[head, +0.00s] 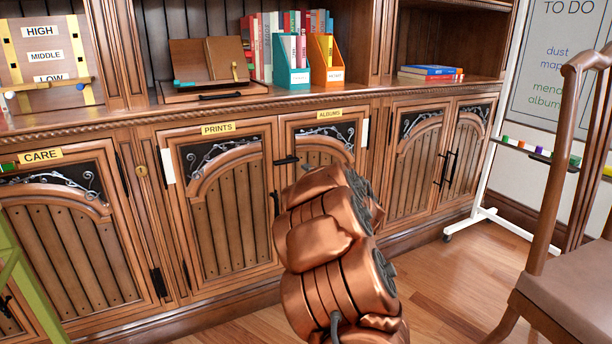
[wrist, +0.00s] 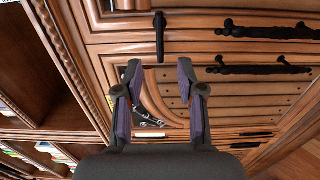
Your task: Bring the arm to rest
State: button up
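In that view my gripper is mostly hidden behind the arm. In the wrist view my gripper (wrist: 159,72) is open, its two dark fingers with purple inner pads spread apart and nothing between them. A short black handle (wrist: 159,36) stands just beyond the fingertips. I cannot tell whether the fingers touch anything. The cabinet fronts fill the area in front of the gripper.
The PRINTS door (head: 225,205) and CARE door (head: 70,235) look shut. Above, the counter carries a wooden stand (head: 205,70), a teal file box (head: 291,72) and an orange one (head: 327,70). A chair (head: 570,270) stands at right, before a whiteboard (head: 565,65). Bare floor (head: 450,285) lies between.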

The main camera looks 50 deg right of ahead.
dwell(0.5)
jog(key=s+a+r+m+g+h+p, duration=0.1)
jog(key=s+a+r+m+g+p, duration=0.15)
jog(key=r+p, duration=0.35)
jog(key=s+a+r+m+g+h+p, duration=0.1)
jog(key=a+r+m+g+p, duration=0.1)
jog(key=a+r+m+p, duration=0.35)
jog(key=s+a+r+m+g+h+p, duration=0.1)
jog(key=s+a+r+m+g+p, duration=0.15)
jog(key=r+p, duration=0.55)
jog(key=s+a+r+m+g+y+p, duration=0.1)
jog(key=s+a+r+g+y+p, duration=0.2)
jog(key=s+a+p, duration=0.5)
jog(key=s+a+r+m+g+y+p, duration=0.1)
jog(key=s+a+r+g+y+p, duration=0.2)
jog(key=s+a, duration=1)
jog(key=s+a+r+m+g+y+p, duration=0.2)
jog(key=s+a+r+g+p, duration=0.3)
jog(key=s+a+r+p, duration=0.4)
jog(key=s+a+p, duration=0.2)
jog(key=a+p, duration=0.3)
jog(key=a, duration=0.2)
jog(key=shift+r+g+y+p, duration=0.3)
jog(key=shift+g+y+p, duration=0.05)
jog(key=shift+g+y, duration=0.05)
